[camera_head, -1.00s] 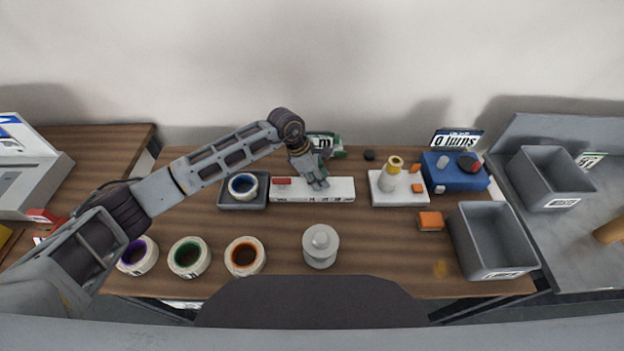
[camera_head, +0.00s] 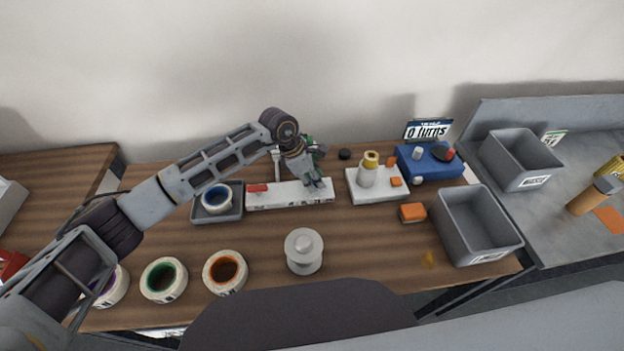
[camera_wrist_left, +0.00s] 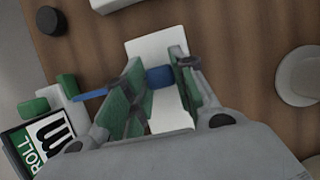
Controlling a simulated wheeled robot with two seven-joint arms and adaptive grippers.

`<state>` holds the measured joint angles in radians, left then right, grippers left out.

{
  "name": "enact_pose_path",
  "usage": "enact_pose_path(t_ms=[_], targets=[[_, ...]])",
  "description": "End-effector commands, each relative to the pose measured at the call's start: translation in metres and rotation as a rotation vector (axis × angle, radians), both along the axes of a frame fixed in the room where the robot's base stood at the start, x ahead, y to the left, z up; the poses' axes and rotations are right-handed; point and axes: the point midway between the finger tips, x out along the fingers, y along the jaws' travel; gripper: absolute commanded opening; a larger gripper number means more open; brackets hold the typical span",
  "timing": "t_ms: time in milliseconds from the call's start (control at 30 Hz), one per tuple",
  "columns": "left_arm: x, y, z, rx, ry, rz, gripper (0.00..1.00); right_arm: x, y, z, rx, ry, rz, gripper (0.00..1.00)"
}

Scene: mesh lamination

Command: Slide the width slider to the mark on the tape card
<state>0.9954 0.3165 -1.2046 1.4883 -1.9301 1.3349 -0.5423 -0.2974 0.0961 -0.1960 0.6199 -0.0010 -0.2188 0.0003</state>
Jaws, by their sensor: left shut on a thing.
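My left gripper (camera_head: 316,183) is over the right part of the long white slider base (camera_head: 290,196), reaching down from behind. In the left wrist view my left gripper (camera_wrist_left: 160,85) has its green-padded fingers shut on the blue width slider (camera_wrist_left: 160,77). A thin blue pointer (camera_wrist_left: 90,95) sticks out to the left of the fingers there. The white base also shows under the fingers (camera_wrist_left: 170,115). The head view hides the slider behind the fingers. My right gripper is not in view.
A red block (camera_head: 257,188) sits at the base's left end. A tray (camera_head: 231,213) with a blue-cored roll stands left. Several tape rolls lie in front.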

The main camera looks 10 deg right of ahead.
Motion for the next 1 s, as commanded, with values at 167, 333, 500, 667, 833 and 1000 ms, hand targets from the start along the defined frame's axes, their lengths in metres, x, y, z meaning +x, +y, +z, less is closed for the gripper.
enact_pose_path(t_ms=[167,333,500,667,833,1000], targets=[[-0.001,-0.004,0.002,-0.009,-0.003,-0.002,0.45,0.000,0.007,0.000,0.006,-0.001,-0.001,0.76],[0.000,-0.003,0.002,-0.006,-0.002,-0.001,0.48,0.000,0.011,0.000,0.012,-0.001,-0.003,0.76],[0.000,-0.002,0.001,-0.005,-0.002,-0.001,0.48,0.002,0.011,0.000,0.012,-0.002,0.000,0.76],[0.000,0.000,0.005,-0.005,-0.002,-0.001,0.48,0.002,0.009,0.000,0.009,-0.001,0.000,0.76],[0.001,0.004,0.017,-0.005,-0.004,0.000,0.48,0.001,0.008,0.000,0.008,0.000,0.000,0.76],[0.001,0.013,0.037,-0.004,-0.004,-0.001,0.48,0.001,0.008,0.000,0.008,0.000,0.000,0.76]])
